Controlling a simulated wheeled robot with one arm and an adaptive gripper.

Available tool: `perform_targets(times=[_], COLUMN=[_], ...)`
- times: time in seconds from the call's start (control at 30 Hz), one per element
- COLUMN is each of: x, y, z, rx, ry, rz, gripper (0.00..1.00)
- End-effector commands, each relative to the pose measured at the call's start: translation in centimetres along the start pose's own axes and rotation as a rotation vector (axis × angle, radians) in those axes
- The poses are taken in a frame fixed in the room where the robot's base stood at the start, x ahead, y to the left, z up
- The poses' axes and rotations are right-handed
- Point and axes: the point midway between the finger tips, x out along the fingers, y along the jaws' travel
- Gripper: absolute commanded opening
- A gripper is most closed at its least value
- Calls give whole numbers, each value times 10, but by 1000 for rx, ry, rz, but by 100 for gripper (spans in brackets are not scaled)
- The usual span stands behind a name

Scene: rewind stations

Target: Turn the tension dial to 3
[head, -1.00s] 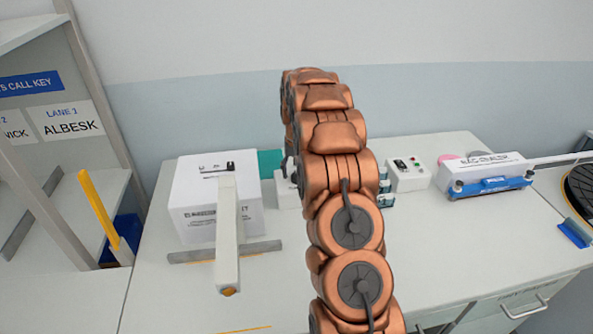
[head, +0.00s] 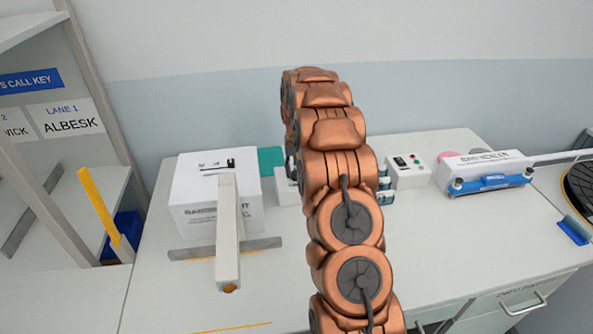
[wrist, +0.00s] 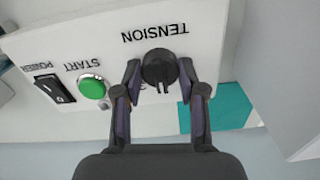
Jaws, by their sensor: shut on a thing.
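In the wrist view, the tension dial (wrist: 160,68) is a round black knob on a white panel (wrist: 72,40), under the word TENSION, which appears upside down. My gripper (wrist: 160,78) has one finger on each side of the dial and is shut on it. A number shows beside the left finger; the other scale marks are hidden by the fingers or too small to read, so I cannot tell the dial's setting. In the head view my copper arm hides the gripper and the dial.
Left of the dial, the panel has a green START button (wrist: 92,88) and a black POWER switch (wrist: 53,88). In the head view, a white box machine (head: 215,200) stands left of my arm, and a blue-fronted sealer (head: 490,182) stands right. The front of the bench is mostly clear.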

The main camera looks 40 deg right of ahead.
Motion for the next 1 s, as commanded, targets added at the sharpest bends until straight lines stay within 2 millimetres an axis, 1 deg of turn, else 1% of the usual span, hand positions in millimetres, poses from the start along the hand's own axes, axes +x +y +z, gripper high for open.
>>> perform_targets(times=[0.17, 0.37, 0.63, 1.0], x=[1, 4, 7, 4], y=[0, 0, 0, -1], z=[0, 0, 0, 0], rx=[11, 77, 275, 579], ry=[0, 0, -1, -1], rz=[0, 0, 0, 0], gripper=[6, 6, 6, 6])
